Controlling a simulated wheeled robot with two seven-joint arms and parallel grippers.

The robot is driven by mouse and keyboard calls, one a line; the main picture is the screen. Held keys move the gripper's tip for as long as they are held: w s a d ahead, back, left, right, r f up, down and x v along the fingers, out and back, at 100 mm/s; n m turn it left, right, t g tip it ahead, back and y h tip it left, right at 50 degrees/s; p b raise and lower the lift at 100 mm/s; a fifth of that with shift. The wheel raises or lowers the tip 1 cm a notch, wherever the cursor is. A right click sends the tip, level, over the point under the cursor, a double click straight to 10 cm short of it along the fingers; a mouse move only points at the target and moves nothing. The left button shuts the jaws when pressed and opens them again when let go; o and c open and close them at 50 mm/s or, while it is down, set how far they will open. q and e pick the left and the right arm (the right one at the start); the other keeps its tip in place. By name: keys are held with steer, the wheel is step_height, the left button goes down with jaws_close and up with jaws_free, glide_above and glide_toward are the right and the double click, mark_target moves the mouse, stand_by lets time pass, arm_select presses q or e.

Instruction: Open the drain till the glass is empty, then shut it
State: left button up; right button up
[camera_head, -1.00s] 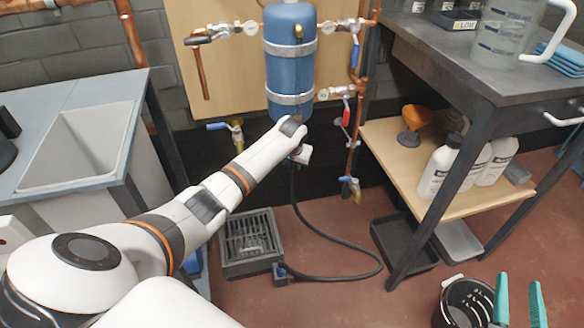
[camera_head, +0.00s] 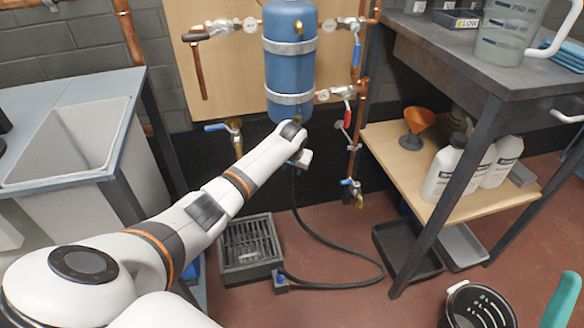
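A blue cylindrical vessel (camera_head: 290,68) hangs on a wooden wall board between copper pipes. My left arm reaches in from the left, and its gripper (camera_head: 300,158) is just below the vessel, by the top of a black hose (camera_head: 305,225). The fingers are small and partly hidden by the wrist, so I cannot tell open from shut or what they touch. The hose runs down to a floor drain grate (camera_head: 251,242) with a blue fitting (camera_head: 281,280). I cannot make out the glass.
A blue-handled valve (camera_head: 217,127) is left of the vessel and a red-handled valve (camera_head: 347,117) is right. A shelf (camera_head: 395,163) holds white bottles and an orange funnel (camera_head: 418,120). A grey sink (camera_head: 65,140) is left. A black bucket (camera_head: 478,305) stands front right.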

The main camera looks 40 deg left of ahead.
arm_select(q)
jaws_close()
